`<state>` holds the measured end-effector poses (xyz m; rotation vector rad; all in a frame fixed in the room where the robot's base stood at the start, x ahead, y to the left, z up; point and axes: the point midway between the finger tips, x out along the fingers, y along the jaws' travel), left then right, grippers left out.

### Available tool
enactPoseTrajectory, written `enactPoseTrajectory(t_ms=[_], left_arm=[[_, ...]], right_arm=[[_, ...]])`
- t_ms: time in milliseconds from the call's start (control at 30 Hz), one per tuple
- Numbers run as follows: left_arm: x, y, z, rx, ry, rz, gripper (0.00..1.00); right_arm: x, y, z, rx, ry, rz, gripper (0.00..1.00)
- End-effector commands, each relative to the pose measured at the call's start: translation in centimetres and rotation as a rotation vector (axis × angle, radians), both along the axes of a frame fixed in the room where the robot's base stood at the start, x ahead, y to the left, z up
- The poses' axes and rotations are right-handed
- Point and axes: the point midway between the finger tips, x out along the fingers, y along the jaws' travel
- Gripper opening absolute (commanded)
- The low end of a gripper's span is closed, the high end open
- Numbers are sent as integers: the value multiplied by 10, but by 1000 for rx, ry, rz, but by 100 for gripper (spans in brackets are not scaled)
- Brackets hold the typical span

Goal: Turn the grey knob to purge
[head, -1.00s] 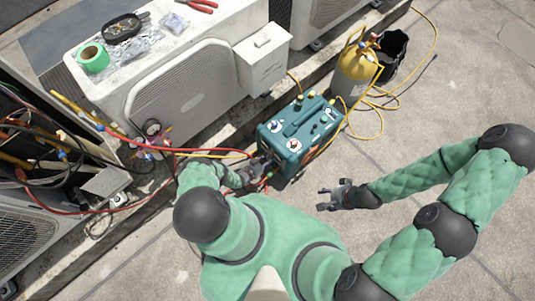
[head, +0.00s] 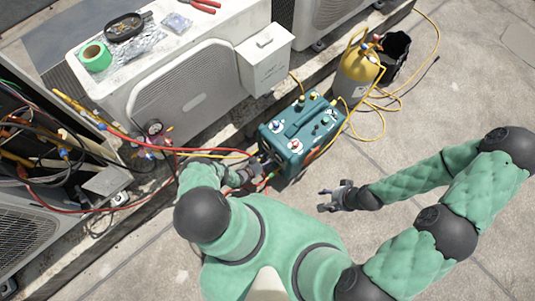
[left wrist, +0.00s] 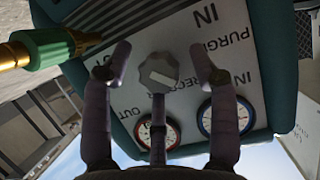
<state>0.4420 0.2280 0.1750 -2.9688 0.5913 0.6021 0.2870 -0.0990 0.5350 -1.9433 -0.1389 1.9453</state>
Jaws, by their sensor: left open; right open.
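The grey knob (left wrist: 158,73) sits on the white face panel of the teal machine (head: 292,130). In the left wrist view the panel carries the printed words IN, PURGE, RECOVER and OUT, upside down, and a pale bar crosses the knob. My left gripper (left wrist: 162,62) is open, with fingers on both sides of the knob and gaps visible between them and it. In the head view my left gripper (head: 255,168) is at the machine's front face, and the knob is hidden there. My right gripper (head: 329,197) is open and empty, right of the machine above the paving.
Two gauges (left wrist: 224,114) are on the panel near my left fingers. A brass-and-green hose fitting (left wrist: 45,48) sticks out beside it. A yellow cylinder (head: 356,72) and a black bucket (head: 395,56) stand behind. Red and yellow hoses run left to the manifold.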

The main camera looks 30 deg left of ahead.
Motion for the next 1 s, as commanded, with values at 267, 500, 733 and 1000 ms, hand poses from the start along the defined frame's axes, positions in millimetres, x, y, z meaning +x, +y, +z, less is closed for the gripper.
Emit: enactPoseTrajectory(t_ms=[267,500,733,1000], left_arm=[[-9,4,5,-2,0,-1,59],[-36,16,16,-2,1,2,59],[-69,31,31,-1,2,4,59],[-97,42,44,0,1,2,59]], right_arm=[[0,0,0,0,0,0,56],[0,0,0,0,0,0,56],[0,0,0,0,0,0,56],[0,0,0,0,0,0,56]])
